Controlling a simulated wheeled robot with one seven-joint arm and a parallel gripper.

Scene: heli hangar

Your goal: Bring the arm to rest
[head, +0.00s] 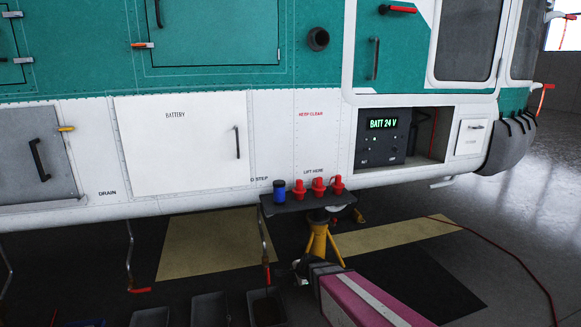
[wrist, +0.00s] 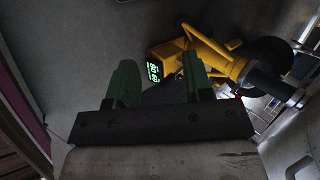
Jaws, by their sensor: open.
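My gripper (wrist: 159,65) shows in the wrist view with its two green fingers apart and nothing between them. In the head view my arm's magenta link rises from the bottom edge, and its dark end (head: 301,266) is low in front of the helicopter, near a yellow stand; the fingers cannot be made out there.
The teal and white helicopter side (head: 219,111) spans the head view. A dark shelf (head: 290,206) holds a blue can (head: 279,192) and several red items (head: 318,186). Grey bins (head: 209,309) stand at the bottom. A red cable (head: 510,256) crosses the floor at right.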

